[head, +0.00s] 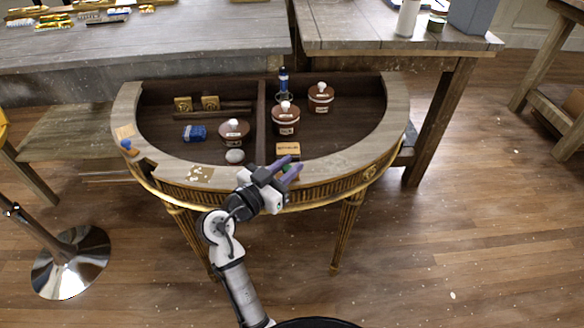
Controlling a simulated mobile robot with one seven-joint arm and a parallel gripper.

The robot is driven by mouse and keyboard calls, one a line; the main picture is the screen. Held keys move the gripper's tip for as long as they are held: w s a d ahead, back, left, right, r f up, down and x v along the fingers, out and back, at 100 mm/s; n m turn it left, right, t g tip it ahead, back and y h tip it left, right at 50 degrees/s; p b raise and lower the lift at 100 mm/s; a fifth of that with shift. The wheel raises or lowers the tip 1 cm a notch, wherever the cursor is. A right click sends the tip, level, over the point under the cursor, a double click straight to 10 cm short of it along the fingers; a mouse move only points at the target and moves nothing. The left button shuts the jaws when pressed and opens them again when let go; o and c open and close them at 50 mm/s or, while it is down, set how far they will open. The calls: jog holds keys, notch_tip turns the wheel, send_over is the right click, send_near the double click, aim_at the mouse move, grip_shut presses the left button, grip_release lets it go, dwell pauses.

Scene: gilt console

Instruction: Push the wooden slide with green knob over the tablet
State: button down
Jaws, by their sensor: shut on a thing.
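My gripper (281,171), with purple fingers, is at the front rim of the half-round gilt console, right of its middle. It is shut on the green knob (287,167), of which only a bit shows between the fingers. The wooden slide under the knob is mostly hidden by my gripper, and I cannot make out its edges. A pale tablet with gold-brown specks (200,173) lies on the front rim to the left of my gripper. It is uncovered and apart from my gripper.
A slide with a blue knob (126,145) sits on the left rim. The recess holds brown lidded pots (285,120), a blue packet (195,133), a white egg-like thing (235,156), a dark bottle (283,80) and a labelled block (288,149). The front rim between tablet and gripper looks clear.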

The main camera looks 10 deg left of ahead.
jog(key=a, duration=0.1)
jog(key=s+a+b, duration=0.1)
jog(key=a, duration=0.1)
jog(key=a+b, duration=0.1)
jog(key=a, duration=0.1)
jog(key=shift+s+a, duration=0.25)
jog(key=c, duration=1.3)
grip_release()
jog(key=shift+a, duration=0.15)
jog(key=shift+o, duration=0.2)
jog(key=shift+s, duration=0.1)
jog(key=b+v, duration=0.2)
jog(key=v, duration=1.1)
jog(key=shift+s, duration=0.3)
jog(key=shift+a, duration=0.1)
